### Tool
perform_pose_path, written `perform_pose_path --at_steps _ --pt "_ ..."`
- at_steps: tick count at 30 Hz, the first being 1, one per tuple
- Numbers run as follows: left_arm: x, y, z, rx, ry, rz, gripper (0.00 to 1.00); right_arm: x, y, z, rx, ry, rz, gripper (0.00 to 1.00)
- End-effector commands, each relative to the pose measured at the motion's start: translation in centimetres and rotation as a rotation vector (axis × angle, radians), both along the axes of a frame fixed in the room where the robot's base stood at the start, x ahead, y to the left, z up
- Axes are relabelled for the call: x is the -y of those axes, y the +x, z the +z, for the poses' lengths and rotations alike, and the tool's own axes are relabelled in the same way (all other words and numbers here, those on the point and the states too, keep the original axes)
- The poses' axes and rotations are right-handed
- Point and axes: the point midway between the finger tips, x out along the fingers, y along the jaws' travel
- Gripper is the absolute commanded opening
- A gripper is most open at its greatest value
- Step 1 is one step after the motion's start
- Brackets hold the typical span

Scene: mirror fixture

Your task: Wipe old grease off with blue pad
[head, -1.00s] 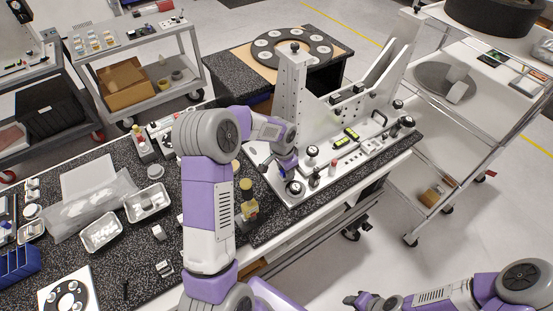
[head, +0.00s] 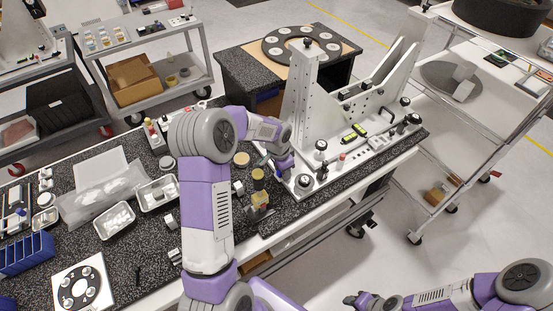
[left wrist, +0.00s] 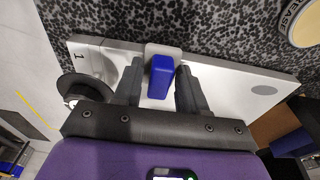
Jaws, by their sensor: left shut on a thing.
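My left gripper (head: 284,172) is at the near left corner of the white mirror fixture (head: 303,110) in the head view. In the left wrist view, the fingers of the left gripper (left wrist: 160,92) are on either side of a blue pad (left wrist: 161,72) with a light grey part at its far end. Behind it is a white plate (left wrist: 230,84) marked 1, with grey round spots; I cannot tell if any is grease. A round container (left wrist: 302,20) with a label ending in "EASE" shows at upper right. My right gripper (head: 362,299) is at the bottom, away from the bench; its jaws are unclear.
A black knob (left wrist: 83,90) is close to the left finger. Metal trays (head: 114,220) and blue bins (head: 25,255) fill the bench's left side. A wire cart (head: 440,130) stands right.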

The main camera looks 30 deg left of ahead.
Motion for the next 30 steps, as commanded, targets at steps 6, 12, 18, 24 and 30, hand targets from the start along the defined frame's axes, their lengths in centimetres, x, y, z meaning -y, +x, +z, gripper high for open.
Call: perform_pose_path --at_steps 6,12,18,24,30 --pt "0.0 0.0 2.6 0.002 0.001 -0.005 0.13 0.0 0.0 1.4 0.000 0.000 0.000 0.43" --pt "0.1 0.0 4.3 0.000 0.001 -0.007 0.13 0.0 0.0 2.6 0.000 0.000 0.000 0.43" --pt "0.2 0.1 6.2 0.002 0.000 -0.008 0.13 0.0 0.0 3.8 0.000 0.000 0.000 0.43" --pt "0.2 0.2 7.8 0.001 0.001 -0.009 0.13 0.0 0.0 4.9 0.000 0.000 0.000 0.43" --pt "0.3 0.2 8.2 0.000 0.000 -0.010 0.13 0.0 0.0 5.1 0.000 0.000 0.000 0.43"
